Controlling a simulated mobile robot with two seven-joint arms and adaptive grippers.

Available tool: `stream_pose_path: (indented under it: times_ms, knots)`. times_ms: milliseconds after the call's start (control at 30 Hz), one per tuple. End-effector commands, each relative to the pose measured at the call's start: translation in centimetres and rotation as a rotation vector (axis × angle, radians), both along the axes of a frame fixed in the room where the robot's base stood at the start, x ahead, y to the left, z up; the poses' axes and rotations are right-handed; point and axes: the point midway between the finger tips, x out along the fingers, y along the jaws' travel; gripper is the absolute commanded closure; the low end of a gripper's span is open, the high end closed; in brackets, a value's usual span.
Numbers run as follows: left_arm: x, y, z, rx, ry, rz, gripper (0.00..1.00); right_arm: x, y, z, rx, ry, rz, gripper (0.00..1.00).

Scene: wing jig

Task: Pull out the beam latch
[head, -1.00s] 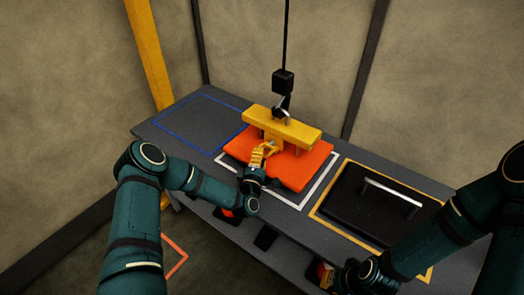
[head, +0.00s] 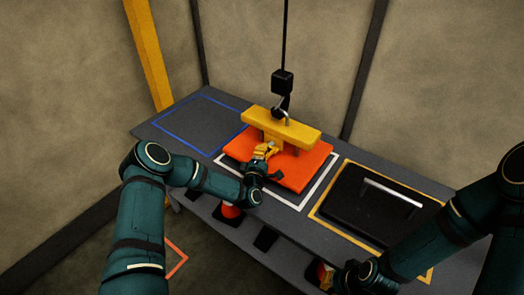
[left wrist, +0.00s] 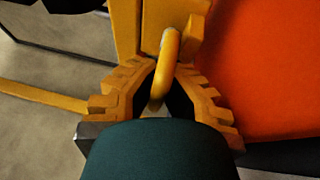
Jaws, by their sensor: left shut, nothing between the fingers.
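The yellow beam (head: 283,127) lies over the orange panel (head: 308,165) on the bench, below a dark hoist hook (head: 282,103). My left gripper (head: 266,148) is at the near side of the beam, above the panel. The left wrist view shows its ridged yellow fingers (left wrist: 165,72) closed in towards a yellow curved loop (left wrist: 170,45), which looks like the latch's pull. The loop passes in front of the fingertips; I cannot tell whether they touch it. My right gripper (head: 323,272) is low at the bench's front edge, partly hidden, its fingers unclear.
A black case (head: 375,207) with a silver handle sits in a yellow outline right of the panel. A blue outlined area (head: 200,125) on the left of the bench is empty. A red item (head: 231,211) stands below the bench's front edge.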

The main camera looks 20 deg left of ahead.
Motion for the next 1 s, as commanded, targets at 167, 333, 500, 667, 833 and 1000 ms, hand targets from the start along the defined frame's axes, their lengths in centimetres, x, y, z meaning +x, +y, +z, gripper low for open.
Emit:
stream_pose_path:
  times_ms: [167, 333, 500, 667, 833, 1000]
  knots:
    - [0.2, 0.5, 0.4, 0.004, -0.011, 0.010, 1.00, 0.0, 0.0, 0.0, 0.000, 0.000, 0.000, 1.00]
    - [-0.2, 0.8, 0.5, 0.005, -0.013, 0.014, 1.00, 0.0, 0.0, 0.0, 0.000, 0.000, 0.000, 1.00]
    - [-2.7, 1.8, 0.4, 0.006, -0.011, 0.015, 1.00, 0.0, 0.0, -0.1, 0.000, 0.000, 0.000, 1.00]
    - [-4.9, 2.6, 0.5, 0.008, -0.012, 0.016, 1.00, 0.0, 0.0, -0.3, 0.000, -0.001, 0.000, 1.00]
    - [-5.2, 2.7, 0.5, 0.008, -0.013, 0.016, 0.63, 0.1, 0.0, -0.2, 0.000, -0.001, 0.000, 1.00]
    - [-5.3, 2.5, 0.3, 0.005, -0.009, 0.011, 0.58, 0.1, 0.0, -0.2, 0.000, -0.001, 0.000, 1.00]
